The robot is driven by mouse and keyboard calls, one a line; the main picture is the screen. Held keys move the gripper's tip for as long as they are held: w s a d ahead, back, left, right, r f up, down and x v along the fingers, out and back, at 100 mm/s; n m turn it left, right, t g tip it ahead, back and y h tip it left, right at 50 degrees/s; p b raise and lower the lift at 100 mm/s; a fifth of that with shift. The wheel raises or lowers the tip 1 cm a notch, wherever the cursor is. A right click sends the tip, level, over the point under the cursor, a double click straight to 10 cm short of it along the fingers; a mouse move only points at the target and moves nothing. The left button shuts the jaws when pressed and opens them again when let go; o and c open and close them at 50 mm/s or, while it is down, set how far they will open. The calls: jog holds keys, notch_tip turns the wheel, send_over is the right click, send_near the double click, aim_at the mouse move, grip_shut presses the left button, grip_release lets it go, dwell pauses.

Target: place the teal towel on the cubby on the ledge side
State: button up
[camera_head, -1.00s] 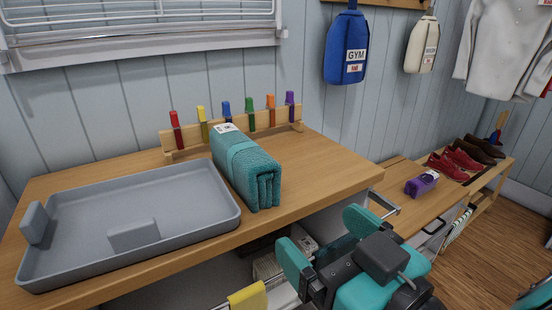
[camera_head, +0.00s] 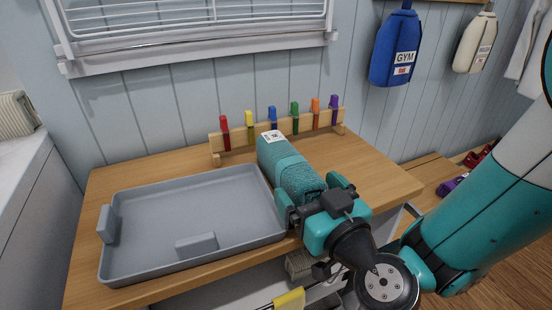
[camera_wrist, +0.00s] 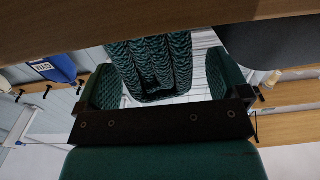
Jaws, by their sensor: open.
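The rolled teal towel (camera_head: 284,160) lies on the wooden counter top (camera_head: 385,178), with a band and a white label at its far end. My gripper (camera_head: 314,196) is at the towel's near end, its fingers apart on either side of it. In the wrist view the towel's folded end (camera_wrist: 150,65) shows between the two open fingers (camera_wrist: 162,85). I cannot tell whether either finger touches it. The space below the counter is mostly hidden by my arm and the counter edge, so I cannot make out the cubby clearly.
A grey tray (camera_head: 190,215) lies left of the towel, close to it. A wooden rack (camera_head: 290,130) with several coloured pegs stands behind. A yellow cloth (camera_head: 289,300) hangs on a rail below the front edge. A lower bench (camera_head: 432,172) is at the right.

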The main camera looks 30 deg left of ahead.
jog(key=shift+w+a, duration=0.1)
jog(key=shift+a, duration=0.15)
jog(key=shift+w+d, duration=0.1)
jog(key=shift+d, duration=0.05)
jog(key=c, duration=1)
jog(key=shift+c, duration=1.4)
jog(key=shift+r, duration=0.1)
